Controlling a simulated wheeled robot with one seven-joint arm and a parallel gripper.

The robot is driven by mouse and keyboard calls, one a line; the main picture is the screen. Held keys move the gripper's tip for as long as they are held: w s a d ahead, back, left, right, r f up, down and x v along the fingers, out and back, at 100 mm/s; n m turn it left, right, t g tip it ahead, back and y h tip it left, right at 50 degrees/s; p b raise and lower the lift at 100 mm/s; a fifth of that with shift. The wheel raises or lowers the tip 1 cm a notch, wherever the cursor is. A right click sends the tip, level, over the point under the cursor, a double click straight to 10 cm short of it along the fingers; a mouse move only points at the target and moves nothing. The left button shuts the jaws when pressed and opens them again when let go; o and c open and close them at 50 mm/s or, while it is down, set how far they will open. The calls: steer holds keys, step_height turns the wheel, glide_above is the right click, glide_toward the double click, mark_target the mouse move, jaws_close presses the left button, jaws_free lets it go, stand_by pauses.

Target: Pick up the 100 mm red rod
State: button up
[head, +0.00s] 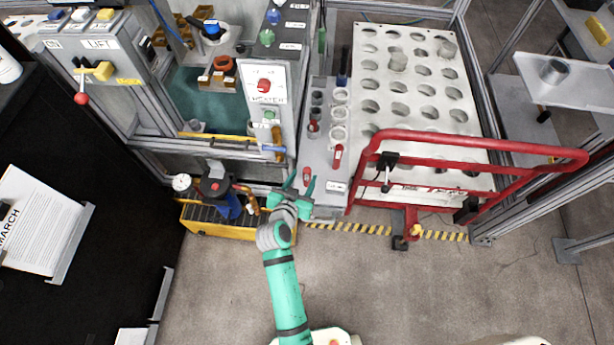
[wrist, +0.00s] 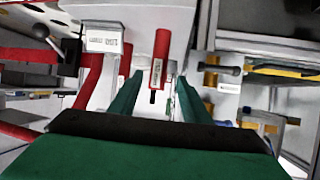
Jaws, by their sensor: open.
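A red rod (head: 306,175) is at the near end of the grey rack (head: 318,158) in the head view. In the wrist view a red rod (wrist: 161,50) with a small pale label and a dark narrow tip lies in line with the gap between my fingers. The label's text is too blurred to read. My gripper (head: 301,185) has green fingers, open, at the rack's near end; the wrist view shows my gripper (wrist: 157,98) empty, apart from the rod. Another red rod (head: 338,156) is farther up the rack's right side, and a third red-topped piece (head: 313,127) sits beyond.
A red tubular frame (head: 470,140) stands close right of the rack, before a white perforated panel (head: 420,105). A yellow tray (head: 222,222) with tools is close left. A grey control box (head: 265,95) stands behind. The floor in front is clear.

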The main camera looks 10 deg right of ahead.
steer(key=shift+d+x, duration=0.1)
steer(key=shift+x, duration=1.9)
steer(key=shift+d+x, duration=0.15)
steer(key=shift+x, duration=1.85)
steer(key=shift+s+a, duration=0.1)
steer(key=shift+s, duration=0.05)
jaws_close()
